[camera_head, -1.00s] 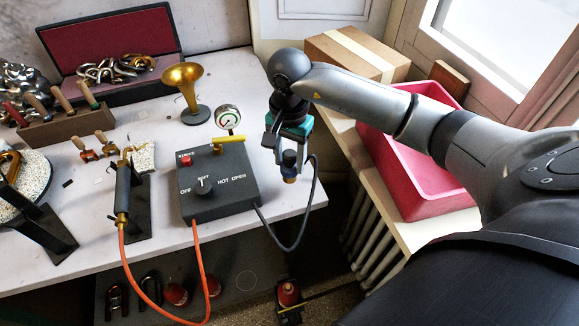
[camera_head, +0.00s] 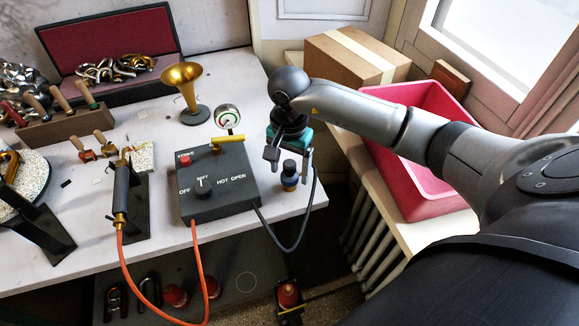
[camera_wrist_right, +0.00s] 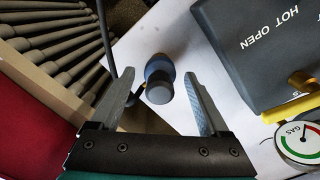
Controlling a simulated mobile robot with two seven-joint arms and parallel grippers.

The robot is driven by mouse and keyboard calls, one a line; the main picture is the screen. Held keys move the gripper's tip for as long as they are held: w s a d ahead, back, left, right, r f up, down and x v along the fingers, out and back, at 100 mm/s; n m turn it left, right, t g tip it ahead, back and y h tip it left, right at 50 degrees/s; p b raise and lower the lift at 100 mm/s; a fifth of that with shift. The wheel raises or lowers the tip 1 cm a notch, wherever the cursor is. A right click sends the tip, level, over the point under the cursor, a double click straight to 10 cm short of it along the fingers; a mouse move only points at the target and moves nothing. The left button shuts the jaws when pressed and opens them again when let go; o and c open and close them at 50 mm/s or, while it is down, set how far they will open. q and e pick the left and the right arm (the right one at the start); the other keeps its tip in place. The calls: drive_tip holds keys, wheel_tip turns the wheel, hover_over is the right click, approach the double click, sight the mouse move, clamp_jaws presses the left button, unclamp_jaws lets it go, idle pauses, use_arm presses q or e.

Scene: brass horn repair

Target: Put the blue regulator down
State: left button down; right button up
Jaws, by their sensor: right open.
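The blue regulator (camera_head: 290,175), a small dark-blue cylinder with a brass-coloured base, stands upright on the white bench near its right corner, just right of the grey control box (camera_head: 218,190). My right gripper (camera_head: 289,158) is open just above it, its fingers apart on either side. In the right wrist view the regulator (camera_wrist_right: 159,80) shows between the two spread fingers (camera_wrist_right: 168,75), with a gap to the right finger. Its underside is hidden. My left gripper is in neither view.
A black hose (camera_head: 314,205) loops over the bench edge beside the regulator. A pressure gauge (camera_head: 228,116) and yellow lever (camera_head: 228,139) are at the box's back. A pink bin (camera_head: 440,195) is at the right. A brass horn (camera_head: 184,82) stands behind on the bench.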

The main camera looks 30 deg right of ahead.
drive_tip(key=shift+r, duration=0.1)
wheel_tip(320, 180, up, 12)
drive_tip(key=p, duration=0.1)
idle(0.4)
